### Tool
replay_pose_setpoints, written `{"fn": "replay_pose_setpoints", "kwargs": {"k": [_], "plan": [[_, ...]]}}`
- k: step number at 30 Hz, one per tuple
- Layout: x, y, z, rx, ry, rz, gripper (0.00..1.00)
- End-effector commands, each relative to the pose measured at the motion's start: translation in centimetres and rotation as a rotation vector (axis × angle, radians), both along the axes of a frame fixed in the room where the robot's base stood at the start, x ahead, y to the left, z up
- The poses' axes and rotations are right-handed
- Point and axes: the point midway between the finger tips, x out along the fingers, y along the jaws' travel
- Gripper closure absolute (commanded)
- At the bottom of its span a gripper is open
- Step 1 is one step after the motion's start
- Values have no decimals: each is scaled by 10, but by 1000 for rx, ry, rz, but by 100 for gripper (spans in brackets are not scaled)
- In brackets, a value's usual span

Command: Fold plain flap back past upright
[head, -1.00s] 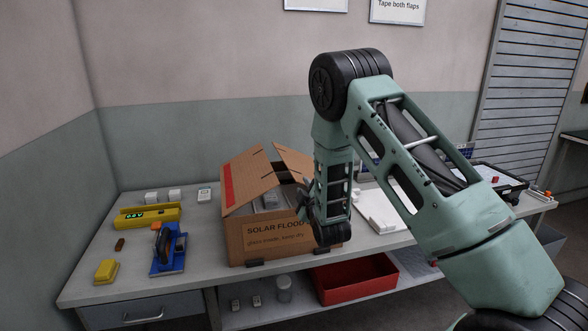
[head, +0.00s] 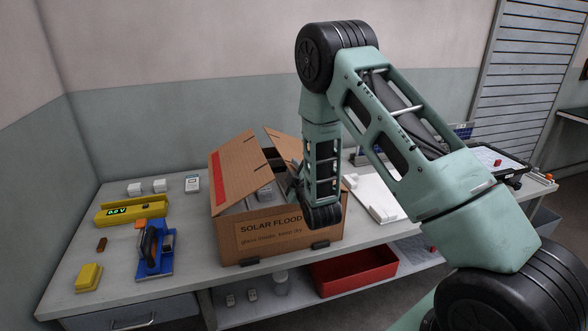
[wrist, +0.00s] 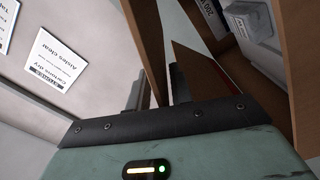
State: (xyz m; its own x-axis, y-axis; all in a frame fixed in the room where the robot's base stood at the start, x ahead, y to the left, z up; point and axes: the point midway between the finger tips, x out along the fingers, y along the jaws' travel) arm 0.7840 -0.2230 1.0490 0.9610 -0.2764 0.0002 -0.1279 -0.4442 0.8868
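The open cardboard carton (head: 285,240) stands on the bench, marked SOLAR FLOOD. Its left flap (head: 240,170), with a red stripe, slopes up over the opening. The plain flap (head: 284,146) slopes on the right side, its lower part hidden behind my arm. My gripper (head: 292,188) is at the carton's opening near the plain flap, largely hidden by my wrist.
Packed grey units (wrist: 250,25) show inside the carton. A yellow meter (head: 138,213), a blue tool holder (head: 156,255) and a yellow block (head: 89,277) lie left of it. A white board (head: 378,198) lies right. A red bin (head: 352,272) sits below.

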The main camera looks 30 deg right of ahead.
Motion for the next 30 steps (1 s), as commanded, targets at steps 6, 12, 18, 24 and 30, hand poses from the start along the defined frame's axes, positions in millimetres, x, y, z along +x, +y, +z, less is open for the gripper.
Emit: {"fn": "replay_pose_setpoints", "kwargs": {"k": [6, 12, 18, 24, 30], "plan": [[0, 0, 0, 0, 0, 0, 100], [0, 0, 0, 0, 0, 0, 100], [0, 0, 0, 0, 0, 0, 100], [0, 0, 0, 0, 1, 0, 100], [0, 0, 0, 0, 1, 0, 100]]}}
